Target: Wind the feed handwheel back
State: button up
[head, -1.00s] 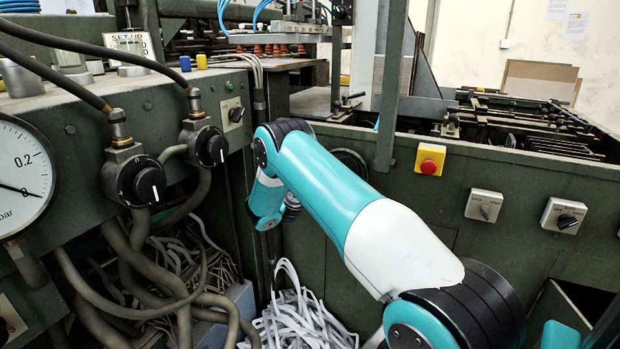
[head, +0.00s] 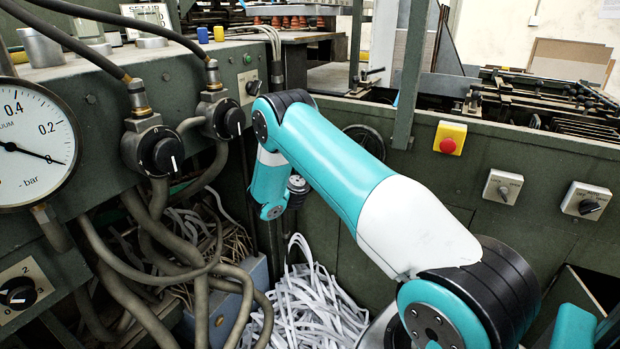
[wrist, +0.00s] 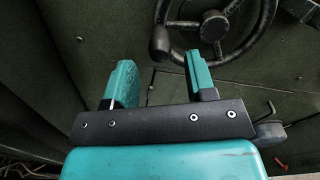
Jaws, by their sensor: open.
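The feed handwheel is a dark spoked wheel (wrist: 215,27) at the top of the wrist view, on a green machine panel. Its dark crank knob (wrist: 159,43) stands out at the rim's lower left. My gripper (wrist: 158,68) is open, with teal fingers apart and nothing between them. The knob shows just beyond the fingertips, nearly in line with the gap. I cannot tell how far off it is in depth. In the head view part of the handwheel (head: 364,137) shows behind my arm. My gripper is hidden there.
A bin of white paper strips (head: 305,305) stands on the floor below my arm. A vacuum gauge (head: 35,145) and hoses (head: 150,265) are at the left. A red stop button (head: 448,146) and rotary switches (head: 503,187) sit on the right panel.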

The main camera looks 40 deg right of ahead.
jog(key=b+v, duration=1.2)
jog(key=b, duration=1.3)
jog(key=shift+s, duration=0.1)
